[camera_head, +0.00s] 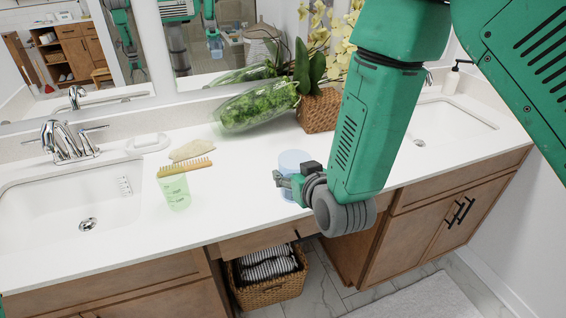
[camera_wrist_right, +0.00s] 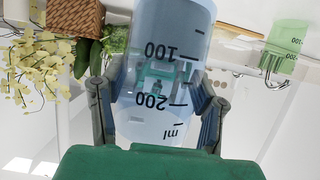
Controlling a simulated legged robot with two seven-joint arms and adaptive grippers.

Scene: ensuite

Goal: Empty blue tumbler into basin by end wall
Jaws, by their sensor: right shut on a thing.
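The translucent blue tumbler (camera_head: 292,160) is at the middle of the white counter, partly hidden by my right gripper (camera_head: 290,184). In the right wrist view the blue tumbler (camera_wrist_right: 165,45), with dark volume marks, is between the two fingers of my right gripper (camera_wrist_right: 157,100), which is shut on it. It looks about upright; I cannot tell whether it touches the counter or what it holds. The right basin (camera_head: 440,122), by the wall at right, is partly hidden behind my right arm. A second basin (camera_head: 70,205) is at left. My left gripper is not in view.
A bagged leafy vegetable (camera_head: 255,107) and a flower basket (camera_head: 319,110) are behind. A towel basket (camera_head: 268,280) is below the counter.

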